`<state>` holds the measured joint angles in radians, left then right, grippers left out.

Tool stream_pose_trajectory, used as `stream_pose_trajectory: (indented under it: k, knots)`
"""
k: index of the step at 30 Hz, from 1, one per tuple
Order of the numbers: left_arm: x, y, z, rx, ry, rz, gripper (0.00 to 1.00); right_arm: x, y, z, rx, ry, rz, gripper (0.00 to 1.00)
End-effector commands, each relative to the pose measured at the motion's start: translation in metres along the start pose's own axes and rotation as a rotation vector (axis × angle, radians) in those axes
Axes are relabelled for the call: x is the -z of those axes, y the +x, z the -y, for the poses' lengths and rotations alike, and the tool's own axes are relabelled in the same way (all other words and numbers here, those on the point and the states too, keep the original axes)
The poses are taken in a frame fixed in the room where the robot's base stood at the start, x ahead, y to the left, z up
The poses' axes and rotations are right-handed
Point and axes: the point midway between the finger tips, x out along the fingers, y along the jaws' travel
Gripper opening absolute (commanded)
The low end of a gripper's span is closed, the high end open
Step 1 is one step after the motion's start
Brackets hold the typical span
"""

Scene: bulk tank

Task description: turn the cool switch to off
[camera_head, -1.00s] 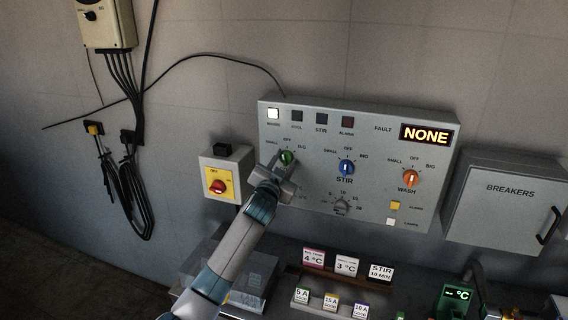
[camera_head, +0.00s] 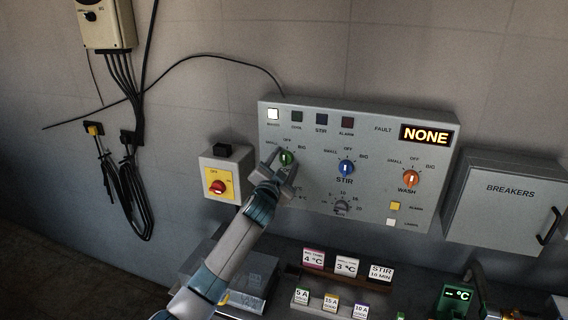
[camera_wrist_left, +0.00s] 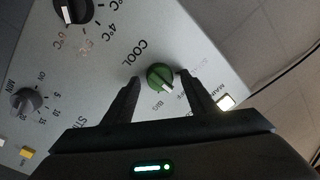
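The cool switch is a green knob (camera_head: 287,158) with a white pointer, at the left of the grey control panel (camera_head: 372,115). In the left wrist view the knob (camera_wrist_left: 159,76) sits beside the word COOL, and its pointer aims to the lower right, between the BIG and OFF marks as far as I can tell. The OFF mark is partly hidden by a finger. My left gripper (camera_head: 281,168) is at the knob. In the wrist view the gripper (camera_wrist_left: 159,80) has its fingers spread, one each side of the knob, with gaps between. My right gripper is out of view.
The blue stir knob (camera_head: 346,168) and orange wash knob (camera_head: 411,179) are to the right. A grey dial (camera_head: 342,206) is below. A red switch on a yellow plate (camera_head: 218,187) stands left of the panel. Signs and a breakers box (camera_head: 510,205) are near.

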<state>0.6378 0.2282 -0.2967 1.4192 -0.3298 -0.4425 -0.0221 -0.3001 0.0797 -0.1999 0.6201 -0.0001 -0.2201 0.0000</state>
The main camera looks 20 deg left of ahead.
Motion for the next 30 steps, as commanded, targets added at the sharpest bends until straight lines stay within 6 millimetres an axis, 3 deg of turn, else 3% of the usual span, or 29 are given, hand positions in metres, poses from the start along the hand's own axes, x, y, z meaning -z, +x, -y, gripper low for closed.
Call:
stream_pose_trajectory:
  k: [10, 17, 30]
  knots:
    - [-0.001, -0.002, -0.001, 0.000, -0.001, 0.000, 0.52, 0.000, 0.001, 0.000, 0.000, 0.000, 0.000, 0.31]
    - [-0.002, -0.015, -0.001, 0.000, 0.000, 0.000, 0.52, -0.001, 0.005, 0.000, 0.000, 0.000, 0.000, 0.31]
    - [-0.003, -0.079, -0.002, 0.000, 0.001, -0.002, 0.52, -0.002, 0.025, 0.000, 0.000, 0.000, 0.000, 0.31]
